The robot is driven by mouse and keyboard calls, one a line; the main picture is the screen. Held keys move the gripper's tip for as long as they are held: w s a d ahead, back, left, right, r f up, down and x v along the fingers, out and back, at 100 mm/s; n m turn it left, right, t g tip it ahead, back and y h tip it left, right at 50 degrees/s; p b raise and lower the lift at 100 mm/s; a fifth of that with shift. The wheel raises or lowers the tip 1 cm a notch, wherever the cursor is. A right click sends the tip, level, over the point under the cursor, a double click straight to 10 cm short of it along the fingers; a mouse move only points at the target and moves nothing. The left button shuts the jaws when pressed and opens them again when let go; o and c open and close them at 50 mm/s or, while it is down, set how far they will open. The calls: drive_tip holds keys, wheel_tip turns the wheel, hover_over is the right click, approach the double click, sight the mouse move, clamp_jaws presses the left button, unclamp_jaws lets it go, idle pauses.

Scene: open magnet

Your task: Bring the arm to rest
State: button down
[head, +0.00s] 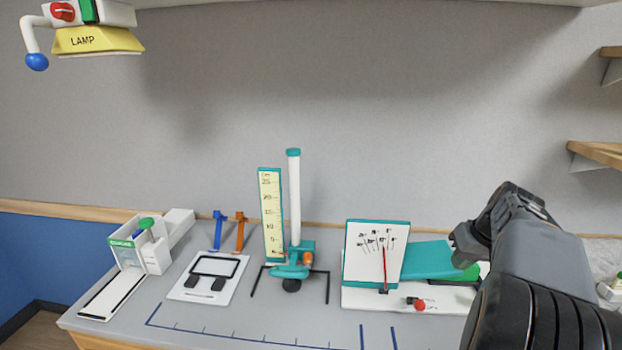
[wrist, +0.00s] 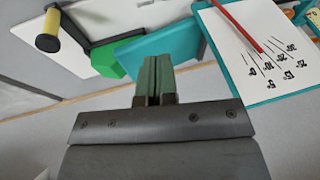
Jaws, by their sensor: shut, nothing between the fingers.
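My gripper (wrist: 153,82) shows in the wrist view with its two greenish fingers together and nothing between them. In the head view my dark arm rises at the lower right, and my gripper (head: 462,240) is at its far end, over the right part of the bench. It is in front of a white device with a teal plate (head: 428,260) and a dial board (head: 376,252) with a red needle. In the wrist view the dial board (wrist: 262,50) is at the upper right and the teal plate (wrist: 160,50) lies beyond the fingers.
The grey bench (head: 250,318) has a clear front strip. A tall white column (head: 294,195) stands mid-bench beside a scale board (head: 271,215). A white framed plate (head: 209,277) and a white device (head: 155,250) are at the left. A lamp (head: 95,40) hangs upper left; wooden shelves (head: 600,152) are at right.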

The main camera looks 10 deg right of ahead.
drive_tip(key=s+a+f+n, duration=0.1)
drive_tip(key=s+a+f, duration=0.2)
drive_tip(key=a, duration=1)
drive_tip(key=s+a+f+n+h, duration=0.1)
drive_tip(key=s+a+f, duration=0.3)
drive_tip(key=a, duration=1)
drive_tip(key=shift+n, duration=0.7)
